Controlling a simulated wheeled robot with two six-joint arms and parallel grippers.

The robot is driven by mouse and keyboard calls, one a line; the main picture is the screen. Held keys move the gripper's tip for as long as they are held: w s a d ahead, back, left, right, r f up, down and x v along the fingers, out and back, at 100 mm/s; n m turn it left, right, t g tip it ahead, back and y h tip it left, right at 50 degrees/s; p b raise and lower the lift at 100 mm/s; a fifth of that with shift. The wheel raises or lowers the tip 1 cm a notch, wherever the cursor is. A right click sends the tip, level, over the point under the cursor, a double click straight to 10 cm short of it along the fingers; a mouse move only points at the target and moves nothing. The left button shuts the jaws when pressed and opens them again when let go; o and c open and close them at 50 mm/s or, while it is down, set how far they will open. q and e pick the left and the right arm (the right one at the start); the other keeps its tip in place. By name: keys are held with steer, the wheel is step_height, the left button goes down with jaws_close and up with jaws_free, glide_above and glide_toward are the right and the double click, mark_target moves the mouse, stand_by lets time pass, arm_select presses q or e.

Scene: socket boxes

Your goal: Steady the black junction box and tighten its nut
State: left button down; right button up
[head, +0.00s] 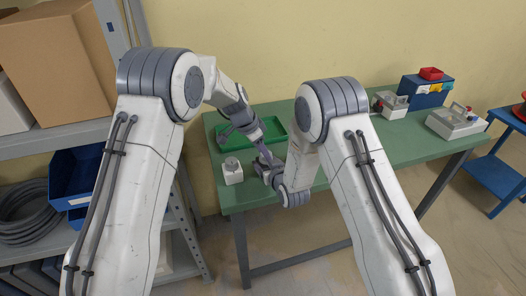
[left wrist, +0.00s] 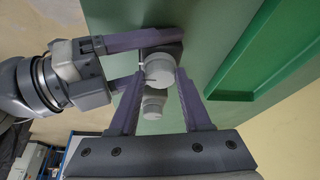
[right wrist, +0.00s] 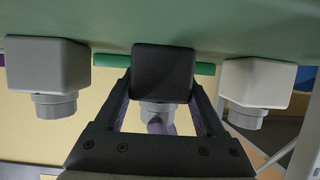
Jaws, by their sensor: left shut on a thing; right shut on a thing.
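The black junction box (right wrist: 163,72) stands on the green table in the middle of the right wrist view, its round grey nut (right wrist: 157,113) facing my grippers. My right gripper (right wrist: 162,88) is shut on the box, one finger along each side. In the left wrist view, my left gripper (left wrist: 160,78) is shut on the grey nut (left wrist: 159,66), with the dark box (left wrist: 165,42) behind it and my right gripper's fingers reaching in from the left. In the head view both grippers meet near the table's left front edge, where my right arm largely hides the box.
A grey box (right wrist: 46,68) and a white box (right wrist: 254,84), each with a grey nut, stand apart on either side. The white box (head: 232,172) also shows in the head view. A green tray (head: 274,131) lies behind. Devices (head: 456,122) stand at the table's right.

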steer(key=shift+d, duration=0.1)
arm_select(q)
steer(key=shift+c, duration=1.7)
jaws_free()
steer(key=v, duration=1.2)
steer(key=shift+w, duration=0.1)
arm_select(e)
steer(key=o, duration=1.5)
